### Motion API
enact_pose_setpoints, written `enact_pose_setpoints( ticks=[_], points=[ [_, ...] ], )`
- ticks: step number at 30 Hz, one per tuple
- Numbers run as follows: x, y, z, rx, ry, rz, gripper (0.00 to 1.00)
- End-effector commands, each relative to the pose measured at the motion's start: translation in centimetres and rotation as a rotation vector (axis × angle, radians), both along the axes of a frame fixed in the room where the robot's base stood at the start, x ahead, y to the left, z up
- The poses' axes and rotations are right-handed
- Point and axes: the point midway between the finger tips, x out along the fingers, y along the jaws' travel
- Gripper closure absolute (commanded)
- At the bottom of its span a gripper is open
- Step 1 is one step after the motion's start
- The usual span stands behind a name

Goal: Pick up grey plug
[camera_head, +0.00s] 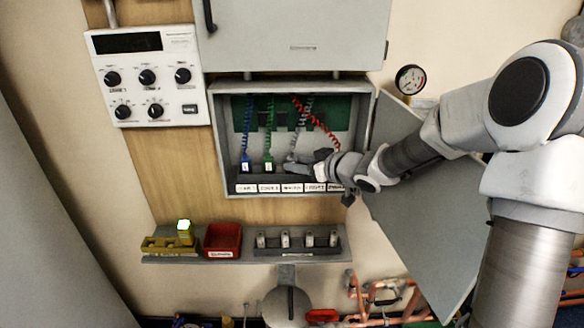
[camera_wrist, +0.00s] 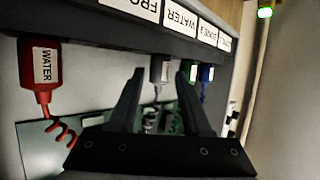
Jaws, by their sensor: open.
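The grey plug (camera_wrist: 161,67) shows in the wrist view, seated at the box's lower ledge with a pale cord hanging off it. My gripper (camera_wrist: 160,78) is open, with one fingertip on each side of the grey plug in the picture; I cannot tell whether they touch it. In the head view my gripper (camera_head: 303,167) reaches into the open wall box (camera_head: 217,140) from the right and hides the grey plug. The grey coiled cord (camera_head: 305,112) shows above it.
The green plug (camera_wrist: 190,71) and blue plug (camera_wrist: 206,74) stand close beside the grey one. A red plug (camera_wrist: 40,68) labelled WATER is on its other side. The box door (camera_head: 420,200) hangs open at right. A shelf below holds a red bin (camera_head: 222,240).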

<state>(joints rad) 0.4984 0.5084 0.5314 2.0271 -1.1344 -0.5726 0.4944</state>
Motion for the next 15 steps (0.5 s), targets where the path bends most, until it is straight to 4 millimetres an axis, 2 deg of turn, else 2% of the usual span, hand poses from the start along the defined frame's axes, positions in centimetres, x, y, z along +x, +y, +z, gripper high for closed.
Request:
enact_pose_setpoints(
  ticks=[6,14,15],
  points=[
    [2.1,1.7,-1.1,0.001,0.001,0.001,0.52],
    [2.3,1.9,-1.1,0.0,0.001,-0.001,0.52],
    [2.3,1.9,-1.1,0.0,0.001,-0.001,0.55]
  ],
)
